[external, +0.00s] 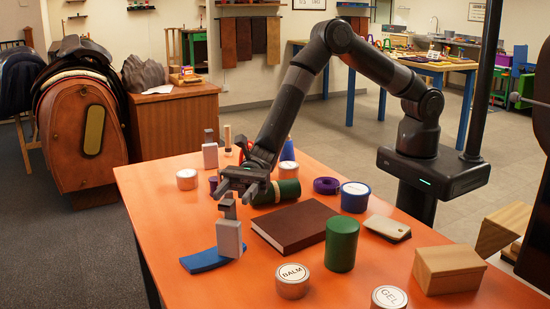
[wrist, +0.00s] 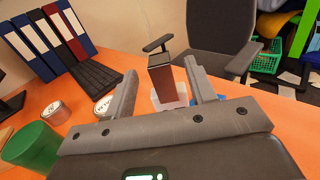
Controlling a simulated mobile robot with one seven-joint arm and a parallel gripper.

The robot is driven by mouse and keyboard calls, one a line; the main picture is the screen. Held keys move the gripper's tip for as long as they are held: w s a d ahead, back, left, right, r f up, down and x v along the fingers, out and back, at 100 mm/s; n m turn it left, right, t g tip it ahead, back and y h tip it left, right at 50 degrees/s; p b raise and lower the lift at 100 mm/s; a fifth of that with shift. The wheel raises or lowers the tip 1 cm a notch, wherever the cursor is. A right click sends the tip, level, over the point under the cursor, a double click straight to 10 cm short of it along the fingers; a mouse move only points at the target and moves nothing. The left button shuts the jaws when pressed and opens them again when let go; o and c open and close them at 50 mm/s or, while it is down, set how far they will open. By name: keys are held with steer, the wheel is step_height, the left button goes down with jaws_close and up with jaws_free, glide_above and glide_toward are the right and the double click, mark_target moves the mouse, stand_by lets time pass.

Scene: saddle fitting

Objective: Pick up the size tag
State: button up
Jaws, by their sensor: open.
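A flat cream piece (external: 388,227) with a small dark spot at one end lies on the orange table, right of the green cylinder; it looks like the size tag, though I read no marking on it. My gripper (external: 234,192) is open, low over the left part of the table, well away from the cream piece. A light grey block (external: 229,239) with a narrower dark top stands upright just below the gripper. In the wrist view the gripper (wrist: 161,70) shows two spread fingers with a dark brown upright part between them; I cannot tell whether they touch. The cream piece is not seen there.
A blue curved pad (external: 207,259) lies by the grey block. A brown book (external: 294,226), a green cylinder (external: 342,245), a tan box (external: 448,269), and BALM (external: 292,282) and GEL (external: 389,298) tins crowd the table. The front left is clear.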

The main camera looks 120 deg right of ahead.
mark_target(227, 202)
steer(key=x, duration=0.4)
steer(key=shift+w+a, duration=0.2)
steer(key=shift+c, duration=0.2)
jaws_close()
